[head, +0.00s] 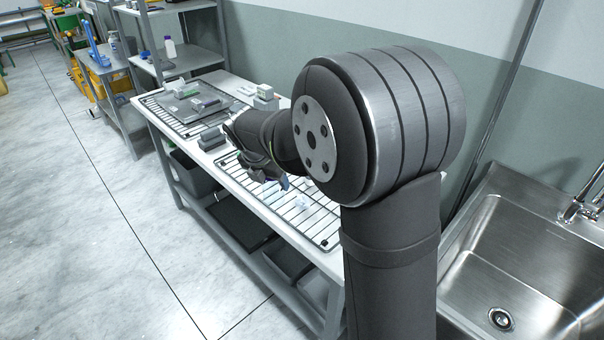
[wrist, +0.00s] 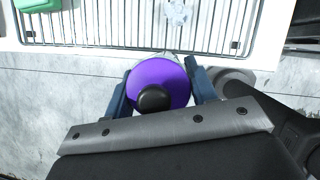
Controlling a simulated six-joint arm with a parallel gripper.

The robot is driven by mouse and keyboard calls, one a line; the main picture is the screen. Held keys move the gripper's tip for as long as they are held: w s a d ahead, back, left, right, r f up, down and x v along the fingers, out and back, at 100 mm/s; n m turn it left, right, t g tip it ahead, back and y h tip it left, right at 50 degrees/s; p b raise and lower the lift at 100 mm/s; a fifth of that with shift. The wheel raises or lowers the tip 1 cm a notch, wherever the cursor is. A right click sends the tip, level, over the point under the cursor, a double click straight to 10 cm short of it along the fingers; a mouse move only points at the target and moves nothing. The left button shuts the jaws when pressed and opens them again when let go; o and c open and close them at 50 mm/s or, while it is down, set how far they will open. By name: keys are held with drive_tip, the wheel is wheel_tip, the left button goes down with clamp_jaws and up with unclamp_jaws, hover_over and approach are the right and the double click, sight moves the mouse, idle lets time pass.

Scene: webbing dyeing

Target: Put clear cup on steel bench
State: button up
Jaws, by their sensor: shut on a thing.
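My gripper (wrist: 158,88) is shut on a round, purple-topped thing (wrist: 178,75) with a black round knob or spot. A pale, clear-looking rim shows at its far edge; I cannot tell if this is the clear cup. In the wrist view it appears against the floor, just short of the bench edge. In the head view my gripper (head: 274,181) shows its blue fingers near the wire rack, partly hidden by my arm. A small clear or whitish thing lies on the rack (wrist: 177,12), also in the head view (head: 301,203). The long pale-topped bench (head: 262,212) has metal legs.
A second rack (head: 165,121) on the bench's far end holds grey boxes. A grey block (head: 211,138) sits between the racks. A steel sink (head: 520,265) is at right. Shelves with bottles (head: 170,48) stand behind. The floor at left is clear. Something green (wrist: 38,5) shows in the wrist view.

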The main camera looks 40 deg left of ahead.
sight(268, 193)
drive_tip(key=shift+s+a+r+n, duration=0.1)
drive_tip(key=shift+s+a+n, duration=0.3)
drive_tip(key=shift+s, duration=0.35)
wheel_tip(268, 193, down, 4)
drive_tip(key=shift+f, duration=0.25)
drive_tip(key=shift+w+a+f, duration=0.15)
drive_tip(key=shift+w+f, duration=0.05)
drive_tip(key=shift+f, duration=0.05)
drive_tip(key=shift+w+a+f, duration=0.6)
drive_tip(key=shift+w+a, duration=0.5)
drive_tip(key=shift+w, duration=1.6)
drive_tip(key=shift+w+a+f, duration=0.6)
drive_tip(key=shift+w+a, duration=0.55)
drive_tip(key=shift+w, duration=1.5)
drive_tip(key=shift+w+a+f, duration=0.6)
drive_tip(key=shift+w+a, duration=0.5)
drive_tip(key=shift+w, duration=1.6)
drive_tip(key=o, duration=0.8)
drive_tip(key=shift+f, duration=0.15)
drive_tip(key=shift+o, duration=0.2)
